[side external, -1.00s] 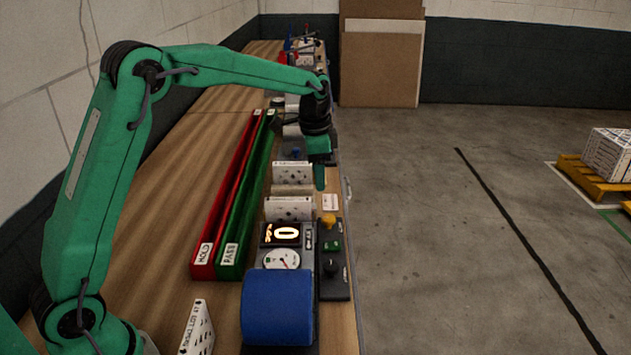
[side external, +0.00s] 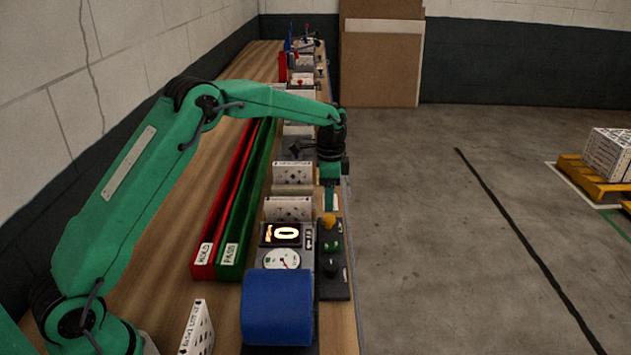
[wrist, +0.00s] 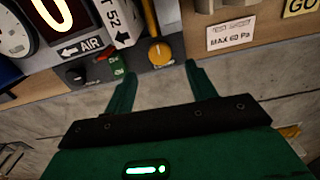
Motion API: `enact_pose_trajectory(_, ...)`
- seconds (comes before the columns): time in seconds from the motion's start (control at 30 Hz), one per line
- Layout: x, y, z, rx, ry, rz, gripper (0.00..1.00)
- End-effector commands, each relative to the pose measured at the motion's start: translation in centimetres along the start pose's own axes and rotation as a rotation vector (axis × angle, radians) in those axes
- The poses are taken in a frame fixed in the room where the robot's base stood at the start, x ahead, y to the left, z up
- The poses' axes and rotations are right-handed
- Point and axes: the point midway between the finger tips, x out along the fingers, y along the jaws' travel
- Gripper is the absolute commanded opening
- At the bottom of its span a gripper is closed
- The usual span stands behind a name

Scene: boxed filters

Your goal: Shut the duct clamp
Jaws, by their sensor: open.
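The clamp (wrist: 160,53) shows in the wrist view as an orange-yellow round knob with a yellow lever (wrist: 149,15) running up from it, on a dark panel. A small label below it is too blurred to read surely. In the side view it is the yellow part (side external: 329,219) on the dark control strip. My gripper (wrist: 160,69) is open, its two green fingers apart and nothing between them. The knob lies just beyond the fingertips, roughly centred between them. In the side view my gripper (side external: 328,208) points down just above the yellow part; contact cannot be told.
A black knob (wrist: 76,75) and a red-and-green control (wrist: 108,57) sit left of the clamp. A lit display (side external: 280,235), a gauge (side external: 281,259) and a blue cylinder (side external: 277,306) stand nearby. White boxed filters (side external: 288,208) stand behind. Open floor lies right of the bench.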

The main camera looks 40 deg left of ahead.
Motion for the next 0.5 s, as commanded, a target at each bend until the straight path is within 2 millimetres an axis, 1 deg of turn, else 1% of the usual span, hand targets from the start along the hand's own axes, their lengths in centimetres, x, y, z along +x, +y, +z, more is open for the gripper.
enact_pose_trajectory(0.3, 3.9, 0.1, 0.1, 0.0, -0.001, 0.002, 0.56)
enact_pose_trajectory(0.5, 5.8, 0.1, 0.0, 0.0, -0.001, 0.001, 0.56)
